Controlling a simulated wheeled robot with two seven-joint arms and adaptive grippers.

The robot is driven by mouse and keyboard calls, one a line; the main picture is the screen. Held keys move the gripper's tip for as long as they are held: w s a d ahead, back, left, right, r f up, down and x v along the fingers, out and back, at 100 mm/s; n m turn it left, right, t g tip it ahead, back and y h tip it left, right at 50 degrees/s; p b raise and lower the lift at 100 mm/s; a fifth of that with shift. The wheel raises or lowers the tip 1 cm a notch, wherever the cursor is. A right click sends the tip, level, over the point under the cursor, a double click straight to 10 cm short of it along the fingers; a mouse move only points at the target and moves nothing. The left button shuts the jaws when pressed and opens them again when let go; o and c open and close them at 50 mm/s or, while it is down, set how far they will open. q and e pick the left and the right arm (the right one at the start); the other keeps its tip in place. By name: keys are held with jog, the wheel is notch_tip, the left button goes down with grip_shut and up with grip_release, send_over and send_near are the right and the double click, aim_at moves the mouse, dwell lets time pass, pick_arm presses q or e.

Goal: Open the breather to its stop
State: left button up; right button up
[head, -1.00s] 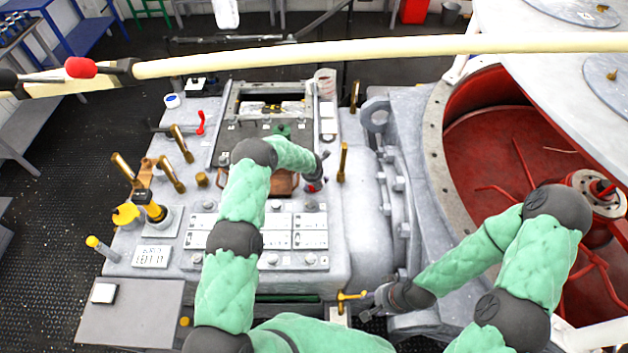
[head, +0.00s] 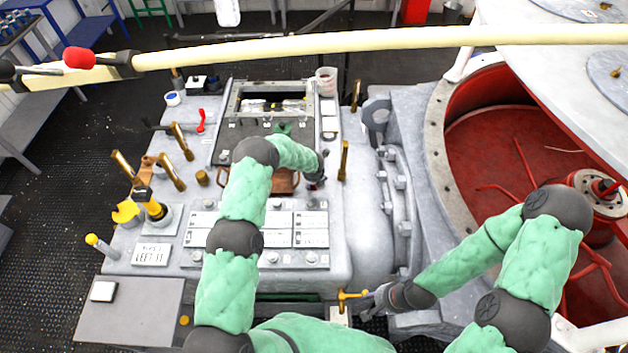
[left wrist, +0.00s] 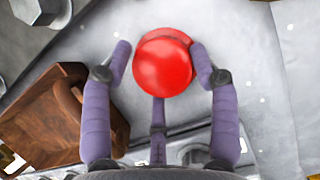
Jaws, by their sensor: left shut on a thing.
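A round red knob (left wrist: 162,66), which I take to be the breather's, sits on a short stem over a pale grey surface in the left wrist view. My left gripper (left wrist: 160,64) is shut on it, one purple finger at each side.
Brass levers (head: 344,160) stand close to the right of my left gripper. A brown block (left wrist: 40,122) lies left of the fingers in the left wrist view. A red-lined drum (head: 480,150) is at the right. A pale pole (head: 380,48) crosses the top.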

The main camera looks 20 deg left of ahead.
pick_arm(q)
jog(key=n+b, duration=0.2)
jog(key=n+y+b, duration=0.1)
jog(key=b, duration=0.1)
jog(key=w+n+b, duration=0.1)
jog(key=n+b, duration=0.1)
jog(key=b, duration=0.1)
jog(key=shift+w+d+r+n+g+y, duration=0.1)
jog(key=shift+d+r+n+g+y, duration=0.2)
jog(key=shift+r+g+y, duration=0.1)
jog(key=n+g+y+b, duration=0.1)
jog(key=n+b, duration=0.2)
jog(key=n, duration=0.1)
jog(key=shift+a, duration=0.1)
jog(key=shift+c, duration=0.2)
jog(key=shift+a+r+n+g+b, duration=0.15)
jog(key=shift+n+g+b, duration=0.15)
jog(key=shift+n+b, duration=0.35)
jog(key=shift+n, duration=0.35)
jog(key=o, duration=1.1)
jog(key=shift+a, duration=0.15)
jog(key=shift+s+d+f, duration=0.2)
jog(key=shift+s+f, duration=0.05)
jog(key=shift+f, duration=0.15)
